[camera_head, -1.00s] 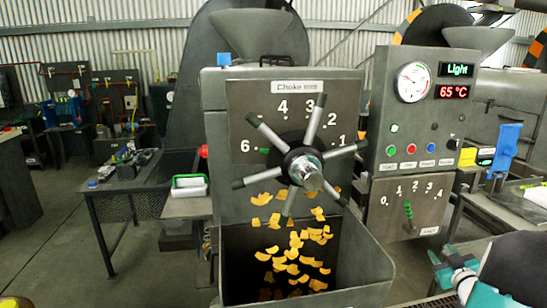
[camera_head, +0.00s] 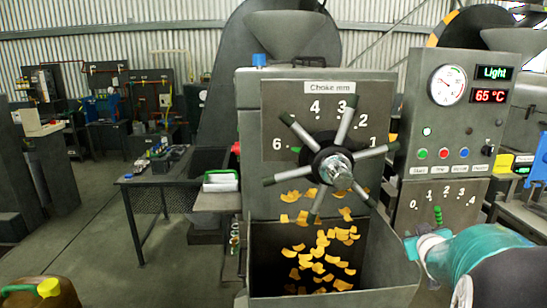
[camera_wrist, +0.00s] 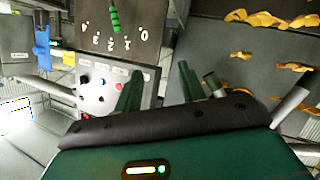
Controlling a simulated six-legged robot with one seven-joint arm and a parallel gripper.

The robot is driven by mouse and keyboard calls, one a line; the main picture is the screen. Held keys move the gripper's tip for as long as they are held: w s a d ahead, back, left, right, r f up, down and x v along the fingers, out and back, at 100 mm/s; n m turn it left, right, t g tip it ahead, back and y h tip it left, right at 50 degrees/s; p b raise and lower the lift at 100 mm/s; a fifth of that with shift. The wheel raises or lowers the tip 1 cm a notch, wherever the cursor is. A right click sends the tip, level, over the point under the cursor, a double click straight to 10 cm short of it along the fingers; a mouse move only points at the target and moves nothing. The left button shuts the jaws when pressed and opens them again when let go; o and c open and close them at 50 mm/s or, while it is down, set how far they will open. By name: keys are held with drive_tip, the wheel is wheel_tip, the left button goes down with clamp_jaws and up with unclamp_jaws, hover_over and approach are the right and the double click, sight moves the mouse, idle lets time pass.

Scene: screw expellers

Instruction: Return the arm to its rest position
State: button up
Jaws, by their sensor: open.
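My arm (camera_head: 465,255), teal and white with a dark section, reaches in from the lower right of the head view. The wrist picture looks upside down. Beyond the fingers are the control panel with its buttons (camera_wrist: 98,82) and the scale with the green lever (camera_wrist: 115,18). My gripper touches nothing that I can see.
The choke handwheel (camera_head: 335,170) stands out from the press front above an open hopper (camera_head: 262,262) with yellow flakes. The green lever (camera_head: 438,215) is near my arm. A work table (camera_head: 150,180) stands left. A yellow-capped can (camera_head: 45,290) is at lower left. Floor between is clear.

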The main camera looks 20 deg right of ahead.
drive_tip(key=s+a+r+g+y, duration=0.1)
drive_tip(key=s+a+y, duration=0.1)
drive_tip(key=a, duration=1)
drive_tip(key=s+a+r+g+y, duration=0.1)
drive_tip(key=s+a+r+g, duration=0.1)
drive_tip(key=a, duration=1)
drive_tip(key=s+a+f+n+g+y, duration=0.1)
drive_tip(key=s+a+f+g+y, duration=0.1)
drive_tip(key=s+a, duration=1.1)
drive_tip(key=a+g+y, duration=0.1)
drive_tip(key=a+y, duration=0.1)
drive_tip(key=a, duration=0.1)
drive_tip(key=shift+s+a+f+n+y, duration=0.3)
drive_tip(key=shift+s+f+n, duration=0.05)
drive_tip(key=shift+f+n, duration=0.05)
drive_tip(key=shift+d, duration=0.25)
drive_tip(key=shift+c, duration=0.4)
